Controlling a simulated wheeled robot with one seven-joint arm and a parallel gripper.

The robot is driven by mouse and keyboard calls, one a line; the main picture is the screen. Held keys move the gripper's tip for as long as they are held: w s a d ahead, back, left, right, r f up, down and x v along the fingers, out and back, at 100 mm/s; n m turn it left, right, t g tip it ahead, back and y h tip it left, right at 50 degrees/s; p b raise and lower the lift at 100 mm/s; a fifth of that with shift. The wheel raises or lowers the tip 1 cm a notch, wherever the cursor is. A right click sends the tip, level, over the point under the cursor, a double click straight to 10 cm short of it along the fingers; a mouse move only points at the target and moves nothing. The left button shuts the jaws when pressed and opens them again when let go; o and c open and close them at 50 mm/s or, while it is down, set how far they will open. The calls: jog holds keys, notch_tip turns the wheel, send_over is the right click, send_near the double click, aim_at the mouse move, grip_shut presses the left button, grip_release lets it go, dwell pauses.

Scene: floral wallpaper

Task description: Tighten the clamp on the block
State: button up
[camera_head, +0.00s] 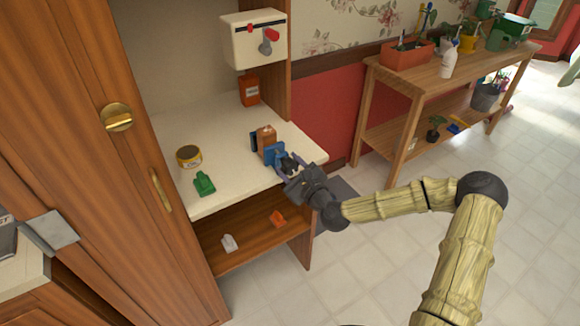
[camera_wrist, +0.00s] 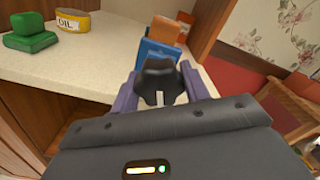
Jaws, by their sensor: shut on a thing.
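The blue clamp (camera_head: 273,153) stands on the cream counter (camera_head: 225,189) near its right front edge, with the brown block (camera_head: 265,136) beside its jaw. In the wrist view the blue clamp (camera_wrist: 157,53) stands straight ahead, with the orange-brown block (camera_wrist: 166,30) just behind it. A dark knob (camera_wrist: 160,82) faces me in front of the clamp. My gripper (camera_head: 287,165) is at the knob, and its purple fingers (camera_wrist: 159,90) sit on both sides of it, shut on it. The far side of the block and the clamp's jaw contact are hidden.
A yellow oil tin (camera_head: 189,156) and a green object (camera_head: 204,184) stand left on the counter. A white wall box (camera_head: 253,42) with a red knob hangs above an orange bottle (camera_head: 249,90). A wooden cabinet door (camera_head: 120,130) stands left. Floor right is open.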

jog(key=o, duration=1)
jog(key=shift+f, duration=0.1)
jog(key=shift+s, duration=0.1)
jog(key=p+v, duration=0.6)
jog(key=v, duration=1.1)
jog(key=shift+d+p, duration=0.2)
jog(key=shift+p, duration=0.15)
